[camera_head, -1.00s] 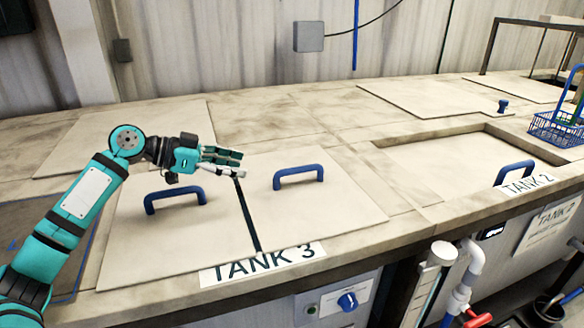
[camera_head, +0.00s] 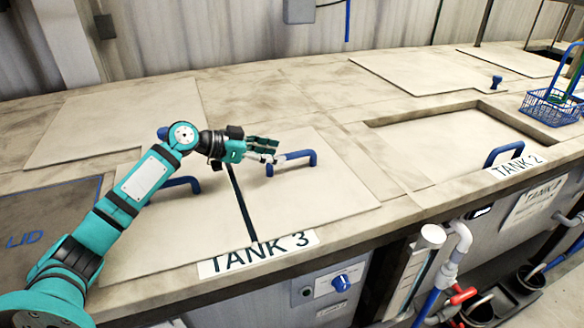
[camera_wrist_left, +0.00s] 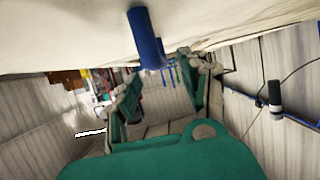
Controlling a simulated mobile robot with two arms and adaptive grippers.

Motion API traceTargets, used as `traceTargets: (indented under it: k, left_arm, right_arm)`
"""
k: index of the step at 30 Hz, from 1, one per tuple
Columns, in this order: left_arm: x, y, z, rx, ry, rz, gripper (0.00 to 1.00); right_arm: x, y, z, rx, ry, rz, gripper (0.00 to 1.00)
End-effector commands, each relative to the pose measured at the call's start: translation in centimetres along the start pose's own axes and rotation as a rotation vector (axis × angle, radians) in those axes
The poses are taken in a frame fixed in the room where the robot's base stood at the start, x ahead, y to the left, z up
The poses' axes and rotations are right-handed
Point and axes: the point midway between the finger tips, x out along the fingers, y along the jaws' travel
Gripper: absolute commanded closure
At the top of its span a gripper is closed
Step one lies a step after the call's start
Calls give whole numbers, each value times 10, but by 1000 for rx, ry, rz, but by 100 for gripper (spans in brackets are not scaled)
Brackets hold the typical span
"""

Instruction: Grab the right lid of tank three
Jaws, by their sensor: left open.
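The right lid (camera_head: 325,195) of tank three is a flat beige panel with a blue bar handle (camera_head: 298,156). It lies level with the counter behind the "TANK 3" label (camera_head: 258,252). The left lid (camera_head: 165,230) lies beside it across a dark gap, its handle partly hidden by my left arm. My left gripper (camera_head: 274,152) is open at the left end of the right lid's handle. In the left wrist view the blue handle (camera_wrist_left: 147,40) stands just beyond the open fingers (camera_wrist_left: 155,95). Whether they touch is unclear. My right gripper is not seen.
Tank two (camera_head: 455,150) is a recessed opening to the right with its own blue handle. A blue wire basket (camera_head: 550,107) stands at the far right. A lid with a blue knob lies behind. A dark panel marked "LID" (camera_head: 40,225) is at the left.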

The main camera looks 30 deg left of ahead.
Motion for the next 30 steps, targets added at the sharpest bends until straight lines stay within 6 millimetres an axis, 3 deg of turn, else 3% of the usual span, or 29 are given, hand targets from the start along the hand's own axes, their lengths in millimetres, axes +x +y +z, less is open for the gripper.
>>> traceTargets:
  k: [12, 21, 30]
  left_arm:
    - [54, 0, 0, -2, 0, 1, 55]
    - [58, 0, 0, 0, 0, 0, 55]
    - [58, 0, 0, -1, 0, 0, 94]
  right_arm:
    - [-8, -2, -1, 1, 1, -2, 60]
    - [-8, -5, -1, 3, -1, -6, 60]
    - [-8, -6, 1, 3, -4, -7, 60]
